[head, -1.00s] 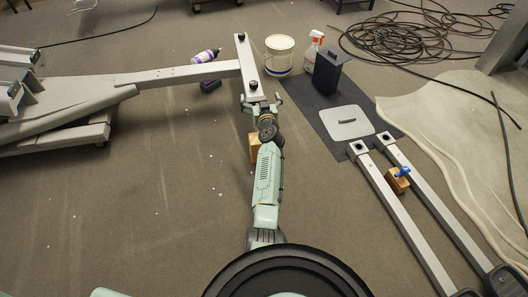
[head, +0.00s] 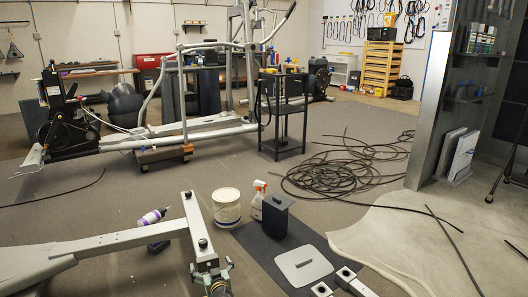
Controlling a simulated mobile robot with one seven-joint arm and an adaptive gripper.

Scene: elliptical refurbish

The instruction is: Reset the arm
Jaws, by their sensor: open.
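My gripper (head: 211,270) is at the bottom of the head view, partly cut off by the lower edge. Its fingers are apart, beside the near end of a grey metal crossbar (head: 199,232). I cannot tell whether they touch it. The rest of my arm is mostly out of view.
Coiled black cable (head: 335,175) lies behind. A black cart (head: 283,115) and an exercise machine frame (head: 190,132) stand farther back.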

